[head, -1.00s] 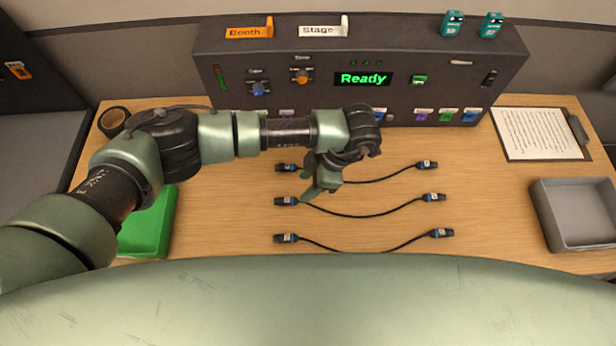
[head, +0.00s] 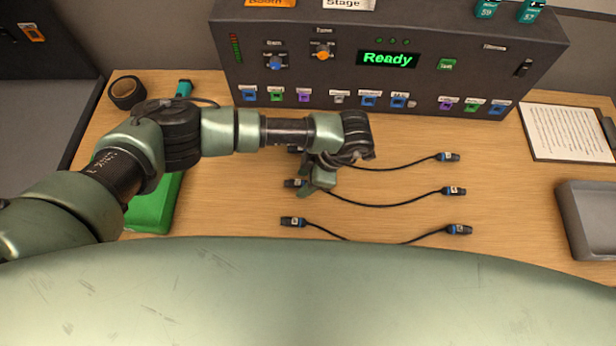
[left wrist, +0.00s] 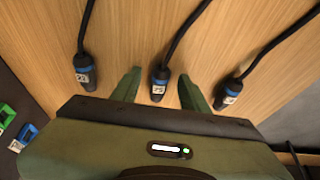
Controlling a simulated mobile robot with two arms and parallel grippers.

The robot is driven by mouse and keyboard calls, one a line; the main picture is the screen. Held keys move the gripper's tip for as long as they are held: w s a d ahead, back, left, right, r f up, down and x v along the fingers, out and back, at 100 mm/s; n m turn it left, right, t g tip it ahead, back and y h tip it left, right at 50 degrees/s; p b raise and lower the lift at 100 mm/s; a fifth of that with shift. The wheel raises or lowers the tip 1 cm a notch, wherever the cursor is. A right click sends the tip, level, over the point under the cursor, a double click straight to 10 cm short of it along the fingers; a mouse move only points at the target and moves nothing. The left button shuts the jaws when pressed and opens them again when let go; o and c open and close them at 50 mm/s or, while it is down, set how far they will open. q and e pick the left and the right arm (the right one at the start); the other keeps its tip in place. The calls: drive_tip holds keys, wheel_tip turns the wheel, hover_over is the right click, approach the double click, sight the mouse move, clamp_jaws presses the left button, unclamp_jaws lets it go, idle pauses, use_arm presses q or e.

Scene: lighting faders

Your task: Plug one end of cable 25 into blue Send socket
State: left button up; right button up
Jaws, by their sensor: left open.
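Three black cables with blue-ringed, labelled plugs lie on the table: the far one (head: 450,157), the middle one (head: 455,190) and the near one (head: 460,229). Their numbers are too small to read surely. My left gripper (head: 316,186) is open above the left end of the middle cable. In the left wrist view one plug (left wrist: 159,84) lies between the open fingers, with a plug (left wrist: 84,70) to the left and another (left wrist: 228,93) to the right. Several blue sockets (head: 249,93), (head: 369,98), (head: 498,107) line the console front; I cannot read which is Send. My right gripper is not in view.
The dark console (head: 410,30) with a green Ready display (head: 388,59) stands at the back. A green tray (head: 152,212) is partly behind my left arm. A tape roll (head: 126,92), a clipboard (head: 567,133) and a grey bin (head: 590,235) are at the sides.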

sight(305, 182)
use_arm(q)
drive_tip(key=shift+c, duration=0.4)
clamp_jaws()
drive_tip(key=shift+r+p, duration=1.55)
drive_tip(key=shift+r, duration=1.05)
drive_tip(key=shift+f, duration=0.1)
